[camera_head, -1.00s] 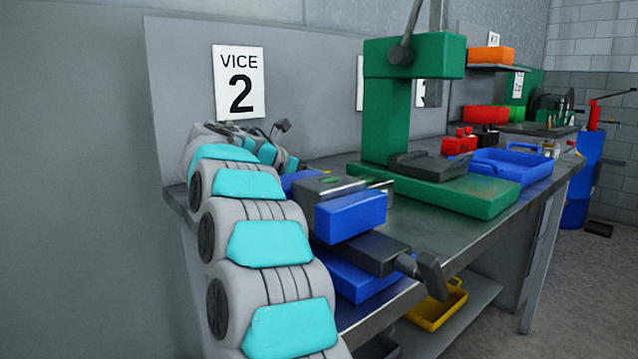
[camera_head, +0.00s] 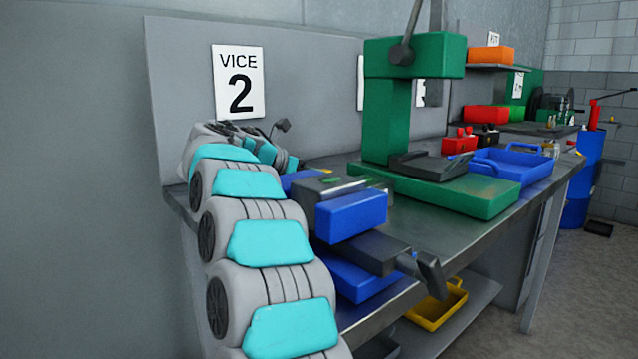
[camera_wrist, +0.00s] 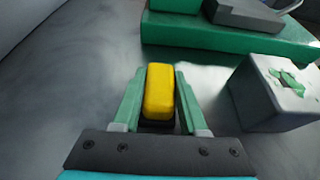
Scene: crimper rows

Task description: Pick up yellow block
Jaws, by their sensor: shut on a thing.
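The yellow block (camera_wrist: 158,91) is a small rounded block in the wrist view, standing between the two green fingers of my gripper (camera_wrist: 159,97). The fingers are shut on its two sides. A dark patch shows under the block's near end, and I cannot tell whether the block touches the bench or is lifted. In the head view my arm hides the block and most of my gripper behind the vice.
A blue vice (camera_head: 350,215) is clamped at the bench edge, and a grey vice jaw block (camera_wrist: 275,92) is close right of my gripper. A green press (camera_head: 450,190) stands behind. A blue tray (camera_head: 512,165) lies farther right. Bare bench (camera_wrist: 60,90) lies left of the gripper.

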